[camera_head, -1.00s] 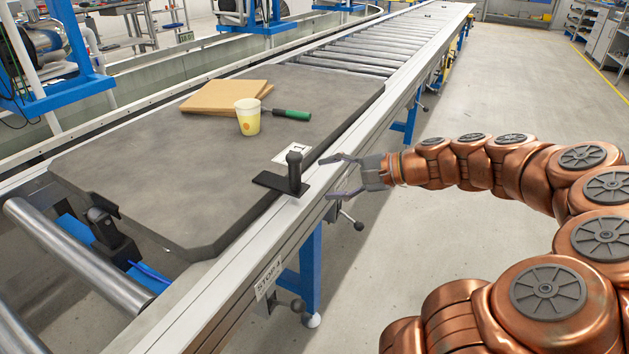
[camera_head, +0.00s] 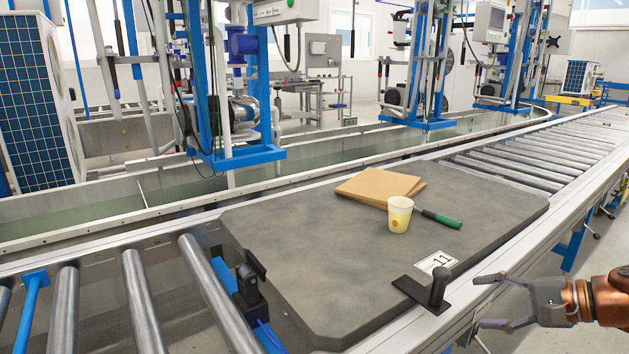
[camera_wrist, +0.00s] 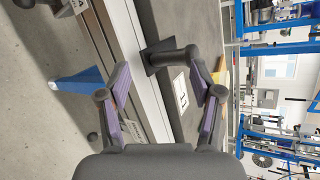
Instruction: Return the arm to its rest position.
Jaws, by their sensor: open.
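My gripper (camera_head: 497,300) is open and empty at the lower right of the head view, beside the conveyor's front rail. Its fingers point left, toward a black handle on a flat black plate (camera_head: 421,293) at the board's near edge. In the wrist view my open fingers (camera_wrist: 162,95) are spread, and the black handle (camera_wrist: 176,57) shows beyond them, apart from the jaws as far as I can tell. Part of my copper-coloured arm shows at the right edge of the head view; the rest of it is out of frame.
A grey board (camera_head: 320,255) lies on the roller conveyor. On it are a yellow-white cup (camera_head: 399,215), brown flat sheets (camera_head: 372,187), a green-handled tool (camera_head: 441,219) and a label marked 11 (camera_head: 436,263). Blue pump stands (camera_head: 232,155) rise behind the conveyor.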

